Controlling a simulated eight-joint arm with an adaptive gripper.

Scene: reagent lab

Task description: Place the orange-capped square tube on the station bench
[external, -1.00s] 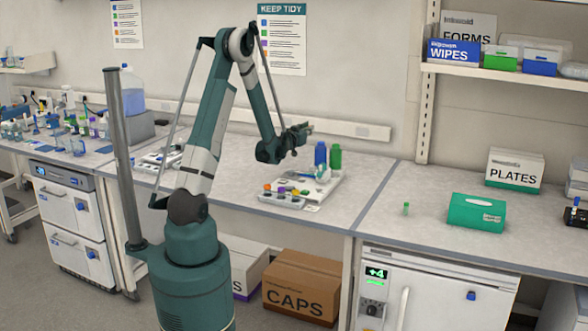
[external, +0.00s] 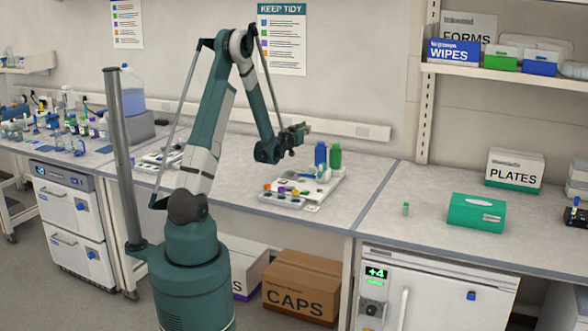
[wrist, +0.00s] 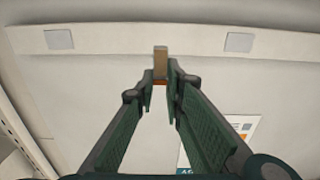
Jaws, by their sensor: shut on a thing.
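My gripper (wrist: 160,86) is shut on a small squared piece with an orange band and a tan body, which I take to be the orange-capped square tube (wrist: 160,62). The tube sticks out beyond the fingertips, and the wall is behind it in the wrist view. In the external view my gripper (external: 303,130) is held above the middle bench (external: 235,155), clear of its surface. The tube is too small to make out there.
A rack with coloured caps (external: 282,200) is in front.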

